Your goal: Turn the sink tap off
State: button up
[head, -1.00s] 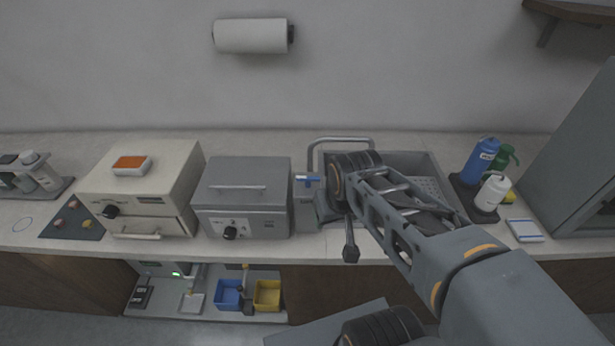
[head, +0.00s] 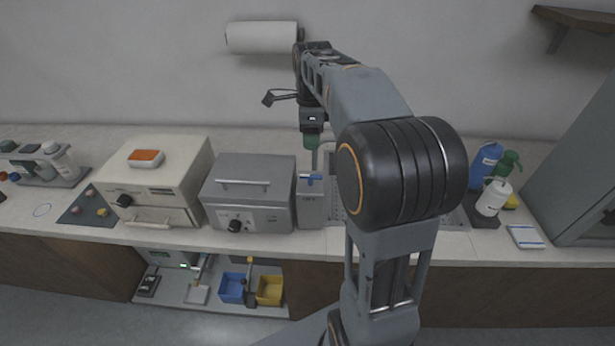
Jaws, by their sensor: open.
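The sink (head: 455,217) is set in the counter at the centre right, mostly hidden behind my arm. Its silver tap spout (head: 325,146) shows only in part behind my gripper and arm. A small blue lever (head: 311,177) lies crosswise on top of a grey box left of the sink. The box's label is too small to read, and water flow cannot be seen. My gripper (head: 312,146) points down, open, its greenish end appearing just above the blue lever in the picture. A gap separates them in this view; its depth is unclear.
A grey press (head: 248,194) and a cream unit (head: 160,181) stand left of the sink. Bottles, including a blue one (head: 485,163), stand at its right. A paper roll (head: 262,38) hangs on the wall. A grey cabinet (head: 590,170) closes off the right.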

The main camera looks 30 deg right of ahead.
aim_at(311, 175)
notch_tip(311, 175, down, 14)
jog(key=shift+r+p, duration=0.1)
jog(key=shift+p, duration=0.35)
dwell(0.4)
jog(key=shift+m, duration=0.3)
grip_shut()
